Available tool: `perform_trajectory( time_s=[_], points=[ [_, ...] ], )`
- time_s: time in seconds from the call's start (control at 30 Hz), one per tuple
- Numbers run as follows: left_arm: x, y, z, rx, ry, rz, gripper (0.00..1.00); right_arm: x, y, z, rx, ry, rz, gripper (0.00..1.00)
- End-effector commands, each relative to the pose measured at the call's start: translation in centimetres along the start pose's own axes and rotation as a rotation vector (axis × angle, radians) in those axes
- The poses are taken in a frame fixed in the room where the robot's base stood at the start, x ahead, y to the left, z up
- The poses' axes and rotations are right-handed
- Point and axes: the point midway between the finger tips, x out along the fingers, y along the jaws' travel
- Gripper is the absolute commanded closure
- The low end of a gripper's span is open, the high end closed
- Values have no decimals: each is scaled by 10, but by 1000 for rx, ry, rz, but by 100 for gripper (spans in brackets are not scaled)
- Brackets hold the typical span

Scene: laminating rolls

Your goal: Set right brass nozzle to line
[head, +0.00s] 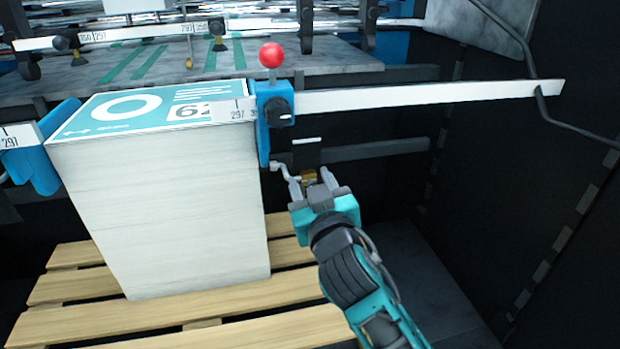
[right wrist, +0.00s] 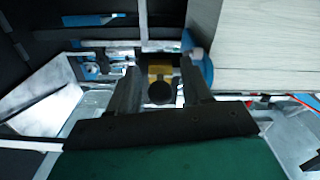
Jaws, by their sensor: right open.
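The right brass nozzle (head: 309,177) is a small gold block just right of the paper stack, partly hidden by my right gripper. A short white line (head: 307,140) lies above it on a dark plate. The nozzle is below the line, apart from it. My right gripper (head: 312,184) is open at the nozzle. In the right wrist view, its two dark fingers (right wrist: 160,90) stand on either side of the brass nozzle (right wrist: 159,73), which has a dark round end facing the camera. I cannot tell whether the fingers touch it. My left gripper is not in view.
A tall paper stack (head: 160,215) stands on a wooden pallet (head: 75,325) left of my right arm. Above the nozzle, a white ruled bar (head: 420,95) carries a blue guide (head: 264,130) with a red ball knob (head: 271,55). A dark wall (head: 520,200) bounds the right side.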

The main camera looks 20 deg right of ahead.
Motion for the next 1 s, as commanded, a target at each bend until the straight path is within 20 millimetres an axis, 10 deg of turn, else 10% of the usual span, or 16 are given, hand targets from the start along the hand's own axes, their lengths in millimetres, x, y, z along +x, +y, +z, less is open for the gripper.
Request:
perform_trajectory(
  time_s=[0.3,0.8,1.0],
  points=[
    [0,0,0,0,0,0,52,0,0,0,0,0,0,52],
    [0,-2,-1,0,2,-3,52,0,0,0,-1,0,0,100],
    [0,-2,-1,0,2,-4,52,0,0,0,-1,0,0,100]
  ],
)
